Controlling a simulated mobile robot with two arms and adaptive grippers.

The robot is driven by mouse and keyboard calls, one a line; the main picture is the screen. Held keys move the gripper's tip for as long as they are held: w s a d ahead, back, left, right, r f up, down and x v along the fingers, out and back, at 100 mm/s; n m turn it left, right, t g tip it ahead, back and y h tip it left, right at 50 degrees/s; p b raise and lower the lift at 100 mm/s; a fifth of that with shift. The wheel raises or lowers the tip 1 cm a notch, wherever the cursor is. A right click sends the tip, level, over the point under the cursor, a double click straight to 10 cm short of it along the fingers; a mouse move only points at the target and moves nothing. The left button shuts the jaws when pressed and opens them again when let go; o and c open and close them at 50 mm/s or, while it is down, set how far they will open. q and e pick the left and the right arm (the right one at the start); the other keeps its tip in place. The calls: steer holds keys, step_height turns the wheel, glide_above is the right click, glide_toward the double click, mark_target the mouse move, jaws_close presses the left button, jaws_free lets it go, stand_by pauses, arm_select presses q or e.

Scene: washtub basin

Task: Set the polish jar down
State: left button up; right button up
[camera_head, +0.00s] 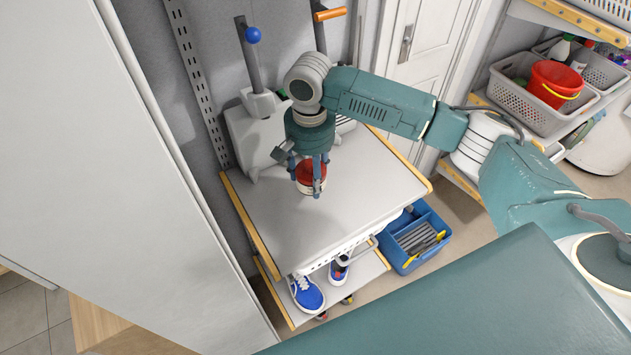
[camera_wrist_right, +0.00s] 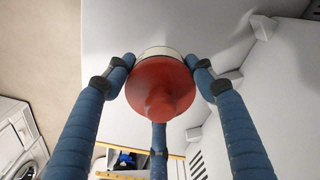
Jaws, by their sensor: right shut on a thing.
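The polish jar (camera_head: 305,172) has a red lid and a pale lower body. My right gripper (camera_head: 310,180) is shut on it over the grey shelf top (camera_head: 345,215). In the right wrist view the red lid with its knob (camera_wrist_right: 162,90) faces the camera, and the blue fingers of my right gripper (camera_wrist_right: 158,80) close around the jar from several sides. The jar looks upright and close to the shelf top; I cannot tell whether its base touches. My left gripper is not in view.
A grey machine (camera_head: 255,130) with levers stands at the back of the shelf top. The front and right of the top are clear. Blue shoes (camera_head: 307,293) sit on the lower shelf. A blue crate (camera_head: 402,262) stands on the floor to the right.

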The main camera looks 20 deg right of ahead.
mark_target(312, 198)
steer(key=shift+f+p, duration=0.5)
steer(key=shift+f, duration=2.25)
steer(key=shift+f, duration=0.15)
steer(key=o, duration=1.5)
steer(key=shift+c, duration=0.2)
